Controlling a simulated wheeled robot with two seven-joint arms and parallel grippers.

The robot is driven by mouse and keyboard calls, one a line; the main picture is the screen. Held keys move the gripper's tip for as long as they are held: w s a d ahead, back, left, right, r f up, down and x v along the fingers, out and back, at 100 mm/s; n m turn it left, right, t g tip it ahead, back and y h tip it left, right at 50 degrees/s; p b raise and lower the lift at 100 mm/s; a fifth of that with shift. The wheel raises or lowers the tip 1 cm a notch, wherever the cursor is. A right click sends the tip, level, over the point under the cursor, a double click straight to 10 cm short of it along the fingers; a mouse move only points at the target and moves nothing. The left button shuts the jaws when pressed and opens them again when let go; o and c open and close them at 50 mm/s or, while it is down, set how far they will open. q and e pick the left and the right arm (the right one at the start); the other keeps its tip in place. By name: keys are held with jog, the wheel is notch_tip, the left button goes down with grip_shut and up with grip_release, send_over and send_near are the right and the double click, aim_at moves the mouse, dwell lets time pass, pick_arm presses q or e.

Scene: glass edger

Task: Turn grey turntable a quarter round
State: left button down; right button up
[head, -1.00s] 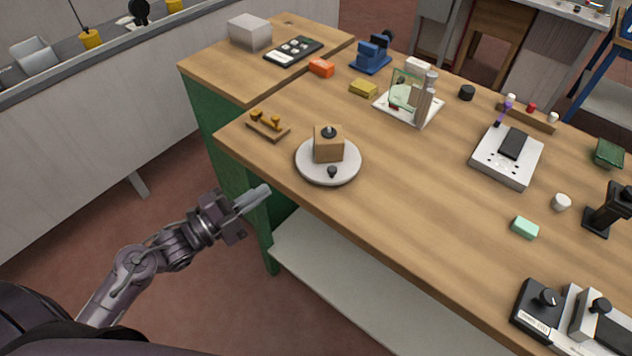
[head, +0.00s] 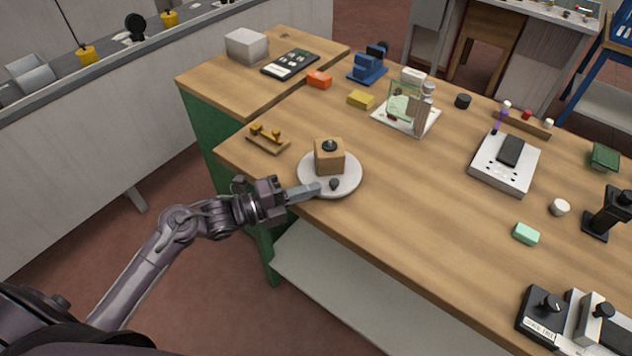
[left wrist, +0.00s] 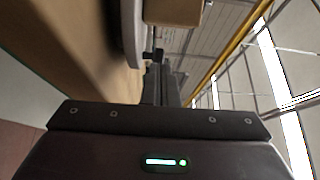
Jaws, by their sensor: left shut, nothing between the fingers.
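The grey turntable (head: 347,187) is a round pale disc near the front edge of the wooden bench. A wooden block (head: 329,158) with a dark knob on top stands on it. A small dark peg (head: 334,184) rises from the disc near its front rim. My left gripper (head: 317,189) is shut and empty, its tips at the front left rim beside the peg. I cannot tell whether they touch. In the left wrist view the disc (left wrist: 131,30) and peg (left wrist: 153,56) show just beyond the fingers. My right gripper is not in view.
A wooden rack with yellow pieces (head: 267,138) lies left of the turntable. A yellow block (head: 360,100) and a white tray with a glass pane (head: 406,115) stand behind. The bench right of the turntable is clear up to a white device (head: 505,162).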

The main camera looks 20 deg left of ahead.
aim_at(336, 186)
pick_arm(q)
jog(key=shift+w+d+r, duration=0.1)
jog(key=shift+w+d, duration=0.3)
jog(key=shift+d, duration=0.05)
jog(key=shift+w+d, duration=0.2)
jog(key=shift+d, duration=0.05)
jog(key=shift+d, duration=0.15)
jog(key=d+n+t+y, duration=0.1)
jog(key=n+t+y+p, duration=0.1)
jog(key=shift+d+t+y, duration=0.3)
jog(key=shift+d+y, duration=0.05)
jog(key=shift+y, duration=0.05)
jog(key=shift+w+d+n+t+y, duration=0.1)
jog(key=shift+d+n+t+y, duration=0.3)
jog(key=shift+n+y, duration=0.3)
jog(key=shift+w+d+n+t+y, duration=0.1)
jog(key=shift+d+n+t+y, duration=0.1)
jog(key=shift+n+t+y, duration=0.4)
jog(key=shift+a, duration=0.1)
